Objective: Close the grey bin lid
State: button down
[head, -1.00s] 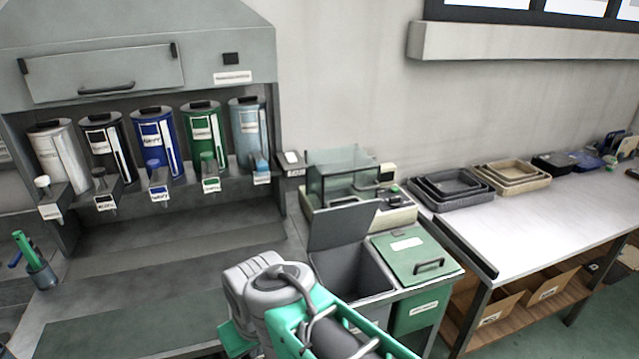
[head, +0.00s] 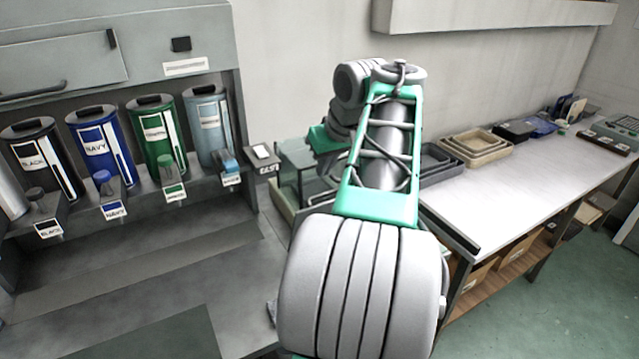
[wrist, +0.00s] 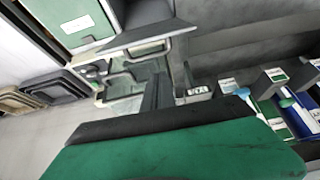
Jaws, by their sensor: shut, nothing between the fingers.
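In the wrist view the grey bin (wrist: 146,13) is at the top, with its dark inside showing. Its grey lid (wrist: 150,36) is raised, standing on the side towards the glass-sided balance. My gripper's dark fingers (wrist: 158,80) are together and empty, pointing up the picture towards the lid. They look close to it, but I cannot tell whether they touch. In the head view my arm covers the bin, the lid and the fingertips.
Beside the grey bin is a shut green lid (wrist: 75,22) with a label. The glass-sided balance (head: 300,170) stands behind, by the wall. Labelled dispensers (head: 155,140) are at the left. Nested trays (head: 478,147) sit on the white counter (head: 500,195) at the right.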

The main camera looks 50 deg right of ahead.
jog(key=x, duration=0.6)
jog(key=d+b+x, duration=0.1)
jog(key=x, duration=0.2)
jog(key=shift+d+f, duration=0.1)
jog(key=shift+f, duration=0.15)
